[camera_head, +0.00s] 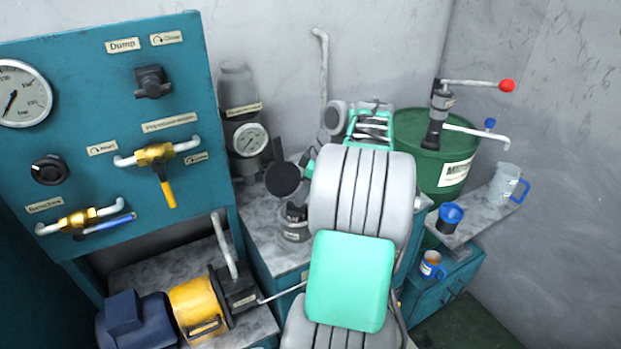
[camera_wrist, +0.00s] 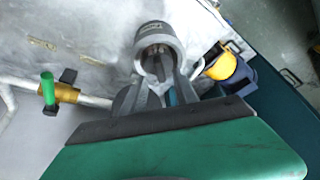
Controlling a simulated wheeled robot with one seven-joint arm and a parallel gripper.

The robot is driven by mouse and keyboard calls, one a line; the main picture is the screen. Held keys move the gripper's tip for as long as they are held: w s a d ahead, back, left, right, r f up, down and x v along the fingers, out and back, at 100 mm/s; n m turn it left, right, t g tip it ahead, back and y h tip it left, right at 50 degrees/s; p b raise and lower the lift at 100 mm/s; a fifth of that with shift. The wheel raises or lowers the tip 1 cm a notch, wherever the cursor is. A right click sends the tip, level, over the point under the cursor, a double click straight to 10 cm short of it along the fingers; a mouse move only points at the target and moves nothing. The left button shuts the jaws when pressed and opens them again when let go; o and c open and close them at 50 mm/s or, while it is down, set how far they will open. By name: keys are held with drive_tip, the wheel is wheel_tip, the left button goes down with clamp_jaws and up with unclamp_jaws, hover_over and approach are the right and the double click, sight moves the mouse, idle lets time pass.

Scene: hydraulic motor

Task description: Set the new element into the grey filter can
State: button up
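The grey filter can (camera_head: 295,231) stands on the bench at the middle of the head view, with a dark label band. In the wrist view the can (camera_wrist: 150,33) shows its round open mouth, dark inside. My gripper (camera_head: 299,200) is just above the can in the head view, small and partly hidden by a dark round disc. In the wrist view my gripper's two grey fingers (camera_wrist: 160,74) reach toward the can's mouth with a gap between them near the rim. Their very tips are unclear against the can. I cannot make out the new element for certain in either view.
A teal panel (camera_head: 105,75) with valves and gauges stands at the left. A yellow and blue pump motor (camera_head: 198,305) sits on the lower shelf. A pressure gauge (camera_head: 250,139) is behind the can. A green drum (camera_head: 440,160) and mugs are at the right.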

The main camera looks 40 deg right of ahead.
drive_tip(key=p+v, duration=0.2)
drive_tip(key=v, duration=0.6)
drive_tip(key=w+a+m, duration=0.1)
drive_tip(key=w+a, duration=0.1)
drive_tip(key=a, duration=0.9)
drive_tip(key=w+a+m, duration=0.2)
drive_tip(key=w+a, duration=0.1)
drive_tip(key=a, duration=0.9)
drive_tip(key=s+a+f+m+h, duration=0.2)
drive_tip(key=s+a+f, duration=0.3)
drive_tip(key=s+a, duration=0.5)
drive_tip(key=shift+s+a+f+m, duration=0.25)
drive_tip(key=shift+s+a+m, duration=0.1)
drive_tip(key=shift+s, duration=0.15)
